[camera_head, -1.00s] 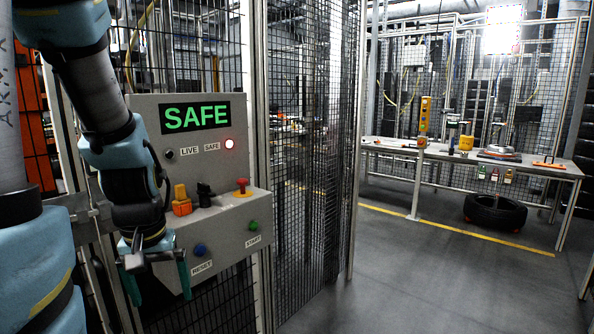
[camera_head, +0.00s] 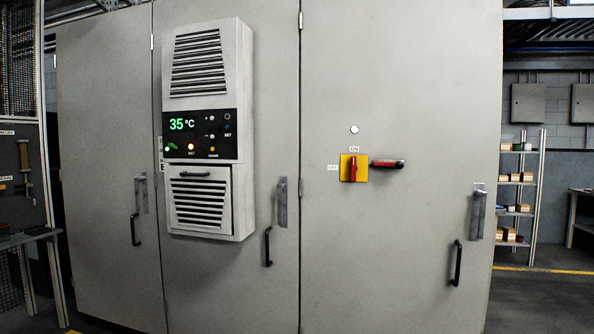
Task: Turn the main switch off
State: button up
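The main switch (camera_head: 351,168) is a red handle on a yellow plate, on the right-hand door of a tall grey cabinet (camera_head: 400,80). The handle stands upright, in line with the ON label (camera_head: 354,149) above it. The OFF label (camera_head: 333,168) is on the left of the plate. A small pale round lamp (camera_head: 354,129) sits above the ON label. My gripper is not in view.
A red and black bar-like part (camera_head: 387,163) juts out just right of the switch. A cooling unit (camera_head: 208,130) reading 35 °C protrudes from the middle door. Black door handles (camera_head: 457,263) stick out. Shelves (camera_head: 517,195) stand at right, a bench (camera_head: 28,238) at left.

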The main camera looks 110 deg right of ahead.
aim_at(354, 168)
jog(key=z, duration=4.05)
jog(key=i+u, duration=0.15)
jog(key=u, duration=0.2)
jog(key=i+u, duration=0.15)
jog(key=u, duration=0.2)
jog(key=i+u, duration=0.2)
jog(key=u, duration=0.15)
